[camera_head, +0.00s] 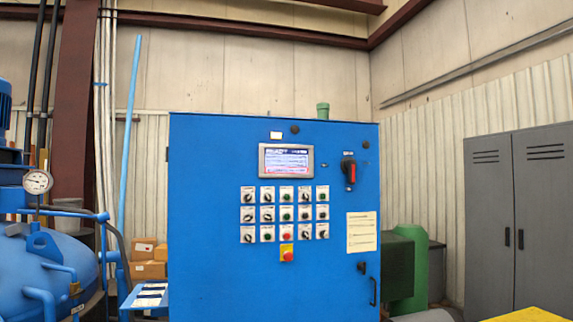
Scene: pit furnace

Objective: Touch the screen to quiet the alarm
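The screen (286,161) is a lit rectangular display with a grey frame, set in the upper middle of a large blue control cabinet (210,220). It shows a dark header and lines of text too small to read. The cabinet stands upright and faces me, with nothing between it and the camera. My gripper is not in view.
Below the screen are several knobs and buttons (285,214) and a red stop button (286,254) on yellow. A red-handled switch (349,171) is to the right. A blue vessel with a gauge (37,181) stands left, and grey lockers (515,220) stand right.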

